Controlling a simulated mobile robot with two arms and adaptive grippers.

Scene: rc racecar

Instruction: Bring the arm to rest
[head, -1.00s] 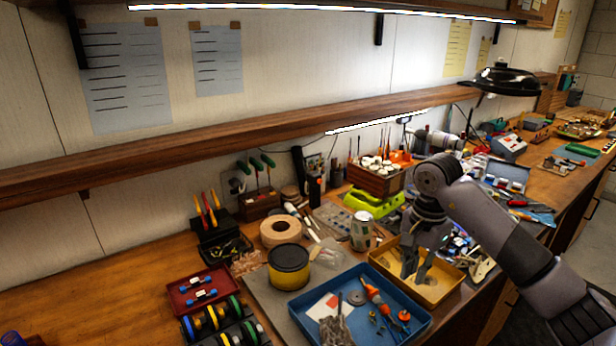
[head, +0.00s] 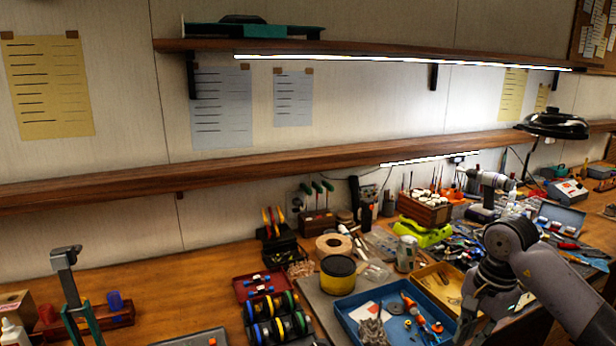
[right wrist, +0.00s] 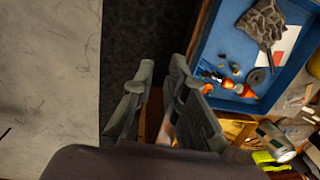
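My right arm (head: 560,290) comes in from the lower right in the head view, with its wrist bent down beside the yellow tray (head: 436,284). Its fingers are mostly hidden there by the arm and the picture's lower edge. In the right wrist view my right gripper (right wrist: 161,72) shows two dark grey fingers apart, with nothing between them. They appear over the dark floor, at the left side of the blue tray (right wrist: 205,60). My left gripper is not in view.
The blue tray in the head view (head: 345,310) holds tools and small parts. Also on the bench are a yellow-black tin (head: 338,275), a tape roll (head: 333,246), a red tray (head: 262,286) and a grey-green upright tool (head: 66,262). Shelves run above. The left bench has bare wood.

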